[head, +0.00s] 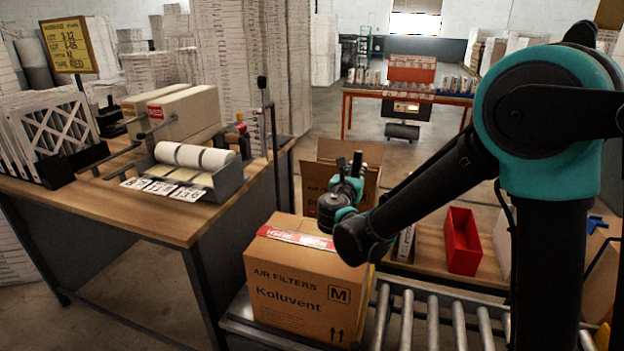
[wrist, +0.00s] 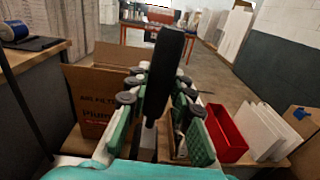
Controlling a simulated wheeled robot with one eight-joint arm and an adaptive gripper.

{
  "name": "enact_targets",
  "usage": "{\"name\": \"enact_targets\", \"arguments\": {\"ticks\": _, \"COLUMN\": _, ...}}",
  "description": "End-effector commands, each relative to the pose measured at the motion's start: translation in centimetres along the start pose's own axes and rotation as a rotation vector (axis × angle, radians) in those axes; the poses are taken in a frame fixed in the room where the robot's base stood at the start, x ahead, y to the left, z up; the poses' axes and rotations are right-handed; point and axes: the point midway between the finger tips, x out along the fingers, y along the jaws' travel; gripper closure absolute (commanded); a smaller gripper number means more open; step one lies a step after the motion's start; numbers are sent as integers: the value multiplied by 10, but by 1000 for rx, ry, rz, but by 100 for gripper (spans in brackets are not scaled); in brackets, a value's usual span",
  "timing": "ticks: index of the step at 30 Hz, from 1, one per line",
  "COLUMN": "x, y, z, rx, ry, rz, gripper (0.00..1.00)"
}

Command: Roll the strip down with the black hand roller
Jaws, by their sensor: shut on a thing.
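The closed carton (head: 300,290), marked Koluvent, stands on the roller conveyor. A red and white strip (head: 297,238) lies across its top; its right end is partly hidden by my arm. My gripper (head: 348,188) is above and beyond the carton's far right side, apart from the strip. In the wrist view my gripper (wrist: 160,100) is shut on a long black piece (wrist: 167,60), which looks like the handle of the black hand roller. The roller's wheel cannot be made out.
An open carton (head: 325,170) stands behind the closed one. A red bin (head: 463,241) is on the low wooden bench to the right. The workbench (head: 150,215) at left holds a label dispenser (head: 200,170) and a filter rack (head: 50,135).

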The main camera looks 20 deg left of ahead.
Motion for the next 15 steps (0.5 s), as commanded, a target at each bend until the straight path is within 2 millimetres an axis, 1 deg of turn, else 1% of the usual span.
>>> {"name": "enact_targets", "arguments": {"ticks": 1, "x": -19, "y": 15, "z": 4, "rx": -5, "ry": -1, "rz": 11, "gripper": 100}}
{"name": "enact_targets", "arguments": {"ticks": 5, "x": -62, "y": 41, "z": 13, "rx": -16, "ry": -4, "rz": 19, "gripper": 100}}
{"name": "enact_targets", "arguments": {"ticks": 6, "x": -75, "y": 48, "z": 16, "rx": -19, "ry": -5, "rz": 22, "gripper": 100}}
{"name": "enact_targets", "arguments": {"ticks": 9, "x": -107, "y": 62, "z": 22, "rx": -26, "ry": -8, "rz": 27, "gripper": 100}}
{"name": "enact_targets", "arguments": {"ticks": 12, "x": -133, "y": 71, "z": 27, "rx": -32, "ry": -10, "rz": 30, "gripper": 100}}
{"name": "enact_targets", "arguments": {"ticks": 15, "x": -152, "y": 76, "z": 31, "rx": -36, "ry": -12, "rz": 32, "gripper": 100}}
